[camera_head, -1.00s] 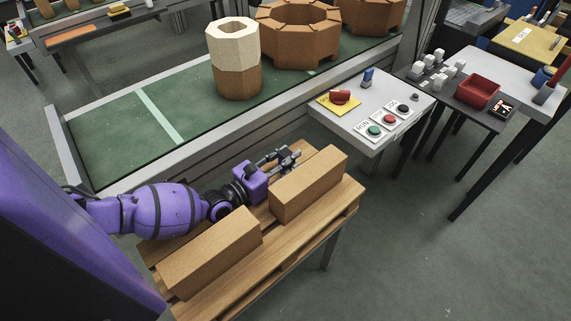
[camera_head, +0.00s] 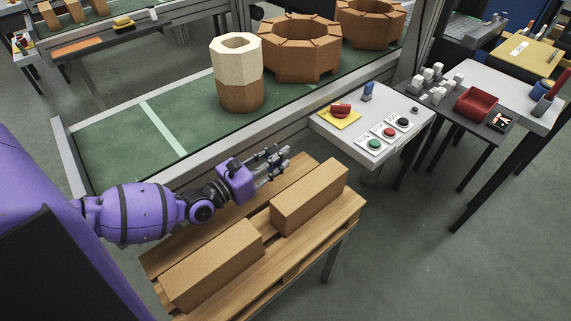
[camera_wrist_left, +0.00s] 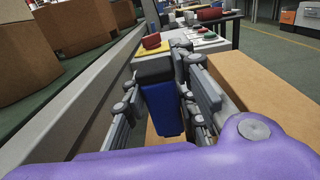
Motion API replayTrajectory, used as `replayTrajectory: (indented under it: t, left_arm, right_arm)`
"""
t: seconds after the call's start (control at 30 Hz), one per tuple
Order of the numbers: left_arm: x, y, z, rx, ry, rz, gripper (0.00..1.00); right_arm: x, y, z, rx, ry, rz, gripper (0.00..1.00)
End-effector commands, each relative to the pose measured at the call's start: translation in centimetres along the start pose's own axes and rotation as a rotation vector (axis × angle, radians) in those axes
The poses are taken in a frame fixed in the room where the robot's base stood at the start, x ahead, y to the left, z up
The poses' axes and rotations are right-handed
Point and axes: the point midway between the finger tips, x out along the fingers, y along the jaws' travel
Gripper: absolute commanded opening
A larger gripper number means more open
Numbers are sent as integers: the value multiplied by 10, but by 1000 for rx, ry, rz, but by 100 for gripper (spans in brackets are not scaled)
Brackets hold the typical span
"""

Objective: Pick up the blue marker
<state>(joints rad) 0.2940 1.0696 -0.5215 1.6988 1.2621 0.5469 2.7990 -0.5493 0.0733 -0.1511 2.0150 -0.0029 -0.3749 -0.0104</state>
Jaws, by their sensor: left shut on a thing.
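The blue marker (camera_wrist_left: 163,108) shows in the left wrist view as a blue block with a dark grey end, between the fingers of my left gripper (camera_wrist_left: 162,78). The gripper is shut on it. In the head view my left gripper (camera_head: 273,163) is above the wooden pallet, near the conveyor's front edge, and the marker is hidden there or too small to make out. My right gripper is in neither view.
Two long bricks (camera_head: 212,264) (camera_head: 309,196) lie on the wooden pallet (camera_head: 290,262). The green conveyor (camera_head: 115,145) behind carries a two-tone octagonal block (camera_head: 240,92). A control panel (camera_head: 345,137) with buttons and a blue knob (camera_head: 368,91) stands to the right.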

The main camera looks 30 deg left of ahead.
Motion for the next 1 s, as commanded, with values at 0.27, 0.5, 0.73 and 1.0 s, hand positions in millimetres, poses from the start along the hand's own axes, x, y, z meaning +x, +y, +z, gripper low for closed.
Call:
replayTrajectory:
  t: [0.27,0.5,0.73,1.0]
  left_arm:
    - [-57,24,35,3,7,-1,0]
    - [-86,38,52,2,2,0,0]
    - [-94,42,57,-1,-1,-1,0]
    - [-95,42,57,-1,-1,0,0]
  right_arm:
    - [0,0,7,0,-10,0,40]
    - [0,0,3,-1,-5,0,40]
    - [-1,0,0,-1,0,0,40]
    - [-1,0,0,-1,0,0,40]
